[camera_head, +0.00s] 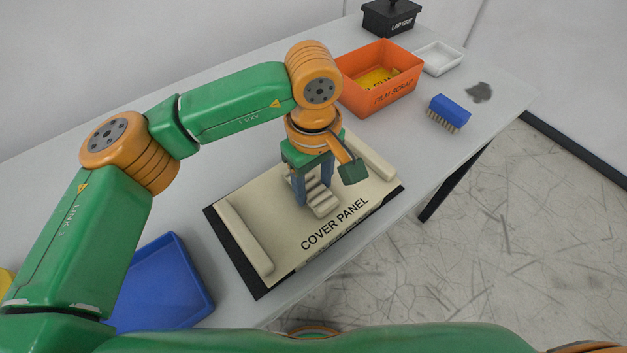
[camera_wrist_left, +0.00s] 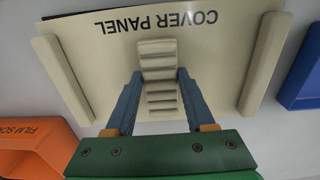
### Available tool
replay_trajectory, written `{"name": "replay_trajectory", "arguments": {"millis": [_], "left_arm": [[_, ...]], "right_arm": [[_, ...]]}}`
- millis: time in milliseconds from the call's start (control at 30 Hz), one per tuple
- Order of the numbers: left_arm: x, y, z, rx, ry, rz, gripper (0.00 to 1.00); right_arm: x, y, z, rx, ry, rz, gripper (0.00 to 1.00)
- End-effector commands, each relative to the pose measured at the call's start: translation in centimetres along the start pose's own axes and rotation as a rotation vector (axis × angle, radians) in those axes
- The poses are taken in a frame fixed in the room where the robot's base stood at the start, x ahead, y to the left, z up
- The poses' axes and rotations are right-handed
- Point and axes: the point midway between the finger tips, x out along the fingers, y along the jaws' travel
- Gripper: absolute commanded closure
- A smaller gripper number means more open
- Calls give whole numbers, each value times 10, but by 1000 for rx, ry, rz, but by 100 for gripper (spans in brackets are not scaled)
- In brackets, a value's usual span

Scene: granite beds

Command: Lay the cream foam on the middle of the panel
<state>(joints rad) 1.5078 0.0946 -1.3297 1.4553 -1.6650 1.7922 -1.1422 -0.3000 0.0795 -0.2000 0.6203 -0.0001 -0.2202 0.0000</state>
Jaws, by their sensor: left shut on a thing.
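The cream cover panel (camera_head: 290,235) lies on a black mat (camera_head: 232,252) on the table, its lettering along the near edge. A plain cream strip (camera_head: 245,238) lies along its left end and another (camera_head: 370,155) along its right end. My left gripper (camera_head: 313,188) points down over the middle of the panel, between the strips. It is shut on the cream foam (camera_head: 322,202), a ribbed block. In the left wrist view the foam (camera_wrist_left: 157,72) sits between the two blue fingers (camera_wrist_left: 158,90), over the panel (camera_wrist_left: 105,60). I cannot tell whether it touches the panel.
An orange film scrap bin (camera_head: 385,98) with yellow pieces stands behind the panel to the right. Beyond are a white tray (camera_head: 438,58), a black box (camera_head: 390,18), a blue brush (camera_head: 449,112) and a grey patch (camera_head: 479,92). A blue tray (camera_head: 165,285) lies left.

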Motion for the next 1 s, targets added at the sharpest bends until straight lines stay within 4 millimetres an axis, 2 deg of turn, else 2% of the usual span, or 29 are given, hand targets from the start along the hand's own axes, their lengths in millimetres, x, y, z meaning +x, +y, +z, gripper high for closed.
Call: {"name": "replay_trajectory", "arguments": {"millis": [467,500,600,633,900,1000], "left_arm": [[8,0,0,0,0,0,97],[8,0,0,0,0,0,43],[7,0,0,0,0,0,16],[7,0,0,0,0,0,11],[7,0,0,0,0,0,11],[-4,1,0,0,2,2,11]], "right_arm": [[8,0,1,0,0,0,36],[8,0,1,0,0,0,36],[8,0,1,0,-1,0,36],[8,0,1,0,0,0,36],[8,0,1,0,-1,0,36],[11,0,1,0,-1,0,36]]}}
